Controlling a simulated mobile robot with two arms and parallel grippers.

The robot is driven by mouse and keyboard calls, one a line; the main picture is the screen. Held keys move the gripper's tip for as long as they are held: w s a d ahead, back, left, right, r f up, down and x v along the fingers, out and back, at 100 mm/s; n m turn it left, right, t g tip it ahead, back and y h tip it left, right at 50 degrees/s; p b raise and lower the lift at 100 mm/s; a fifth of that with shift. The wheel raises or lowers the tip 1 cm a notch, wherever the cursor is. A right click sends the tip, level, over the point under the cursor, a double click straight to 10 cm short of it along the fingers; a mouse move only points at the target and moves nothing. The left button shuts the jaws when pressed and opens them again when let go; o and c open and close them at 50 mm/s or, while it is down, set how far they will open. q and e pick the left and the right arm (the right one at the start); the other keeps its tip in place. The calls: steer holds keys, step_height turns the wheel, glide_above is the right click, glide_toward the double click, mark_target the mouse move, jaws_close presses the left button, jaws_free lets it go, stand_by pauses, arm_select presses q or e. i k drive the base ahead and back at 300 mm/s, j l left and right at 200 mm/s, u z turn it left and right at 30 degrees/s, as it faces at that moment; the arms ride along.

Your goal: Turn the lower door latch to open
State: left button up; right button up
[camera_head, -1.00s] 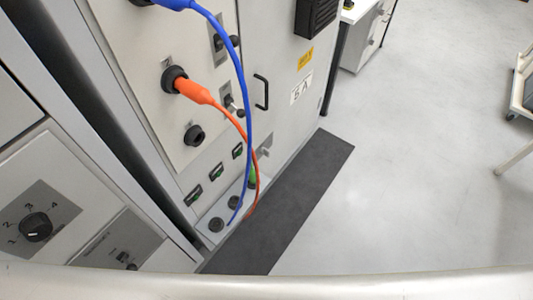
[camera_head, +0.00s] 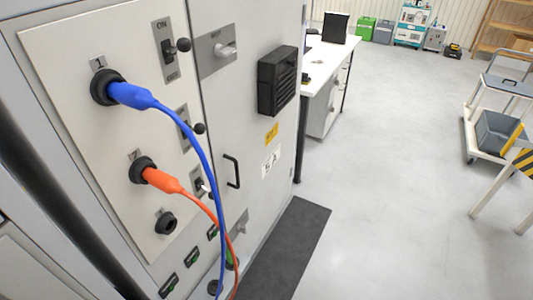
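The cabinet door (camera_head: 262,135) stands on the right part of the grey cabinet and looks shut. The lower door latch (camera_head: 241,222) is a small light-grey lever on a plate, low on the door near its left edge. It sits just right of the hanging cables, and its exact angle is too small to tell. The upper door latch (camera_head: 226,49) is a similar lever on a grey plate near the door's top, lying roughly sideways. A black door handle (camera_head: 233,171) is between them. Neither of my grippers is in view.
A blue plug cable (camera_head: 190,120) and an orange plug cable (camera_head: 185,190) hang from sockets left of the door. A black vent box (camera_head: 278,81) juts from the door. A dark mat (camera_head: 286,248) lies in front. The floor to the right is open, with a trolley (camera_head: 497,132) beyond.

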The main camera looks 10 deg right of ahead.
mark_target(243, 229)
steer(key=i+l+u, duration=0.15)
steer(key=u, duration=0.3)
steer(key=l+u, duration=0.3)
steer(key=u, duration=0.2)
steer(key=i+l+u, duration=0.1)
steer(key=l+u, duration=0.35)
steer(key=j, duration=0.1)
